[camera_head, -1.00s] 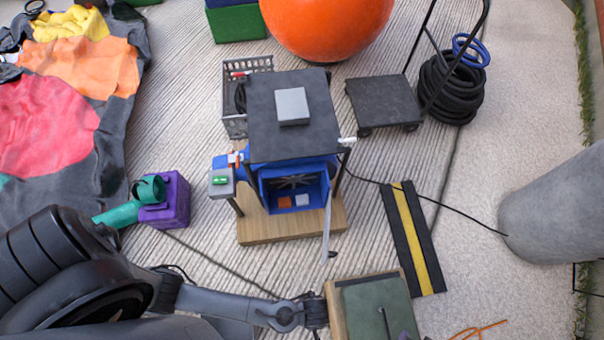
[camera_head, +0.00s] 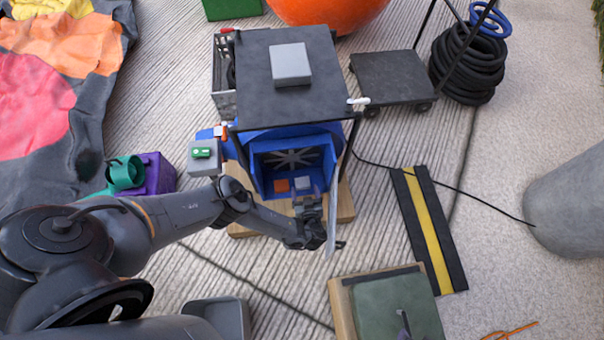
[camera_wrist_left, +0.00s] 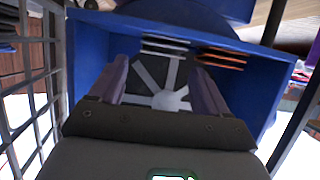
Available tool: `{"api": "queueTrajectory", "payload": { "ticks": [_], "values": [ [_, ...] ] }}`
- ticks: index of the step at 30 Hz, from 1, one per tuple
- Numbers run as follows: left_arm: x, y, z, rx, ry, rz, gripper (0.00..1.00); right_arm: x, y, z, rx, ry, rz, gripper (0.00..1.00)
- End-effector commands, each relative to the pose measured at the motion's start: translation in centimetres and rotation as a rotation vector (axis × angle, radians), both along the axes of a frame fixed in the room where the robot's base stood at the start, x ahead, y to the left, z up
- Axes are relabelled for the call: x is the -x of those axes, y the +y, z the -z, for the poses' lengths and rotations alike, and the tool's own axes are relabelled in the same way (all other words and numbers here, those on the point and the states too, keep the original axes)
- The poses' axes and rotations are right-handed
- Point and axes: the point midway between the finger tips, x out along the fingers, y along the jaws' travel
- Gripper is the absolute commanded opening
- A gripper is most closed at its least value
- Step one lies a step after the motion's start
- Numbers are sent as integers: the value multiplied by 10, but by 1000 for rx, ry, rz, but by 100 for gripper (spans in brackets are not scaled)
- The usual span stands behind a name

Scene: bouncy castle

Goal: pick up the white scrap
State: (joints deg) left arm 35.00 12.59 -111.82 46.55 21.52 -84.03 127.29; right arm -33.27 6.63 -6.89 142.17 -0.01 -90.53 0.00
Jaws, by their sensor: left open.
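The white scrap (camera_head: 303,183) lies inside the open-fronted blue housing (camera_head: 262,150), just right of an orange scrap (camera_head: 281,186). In the left wrist view the white scrap (camera_wrist_left: 165,46) looks like pale stripes, beside the orange one (camera_wrist_left: 222,58). My left gripper (camera_head: 310,201) is at the mouth of the housing, in front of the white scrap. In the left wrist view its two fingers (camera_wrist_left: 160,82) are apart, with the grey spoked fan between them and nothing held. My right gripper is not in view.
A dark tabletop (camera_head: 258,95) with a grey block stands over the housing. A thin upright panel (camera_head: 332,215) is close to the gripper's right. A grey box with a green switch (camera_head: 204,155) is at the left. A green-topped box (camera_head: 395,305) stands in front.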

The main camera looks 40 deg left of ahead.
Motion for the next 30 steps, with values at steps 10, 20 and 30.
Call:
{"api": "queueTrajectory", "payload": {
  "ticks": [10,20,30],
  "values": [
    [-17,26,17,0,0,-2,77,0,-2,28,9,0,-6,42],
    [-31,43,23,3,3,-2,77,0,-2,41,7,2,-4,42],
    [-31,43,22,3,3,-2,55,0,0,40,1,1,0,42]
  ]
}}
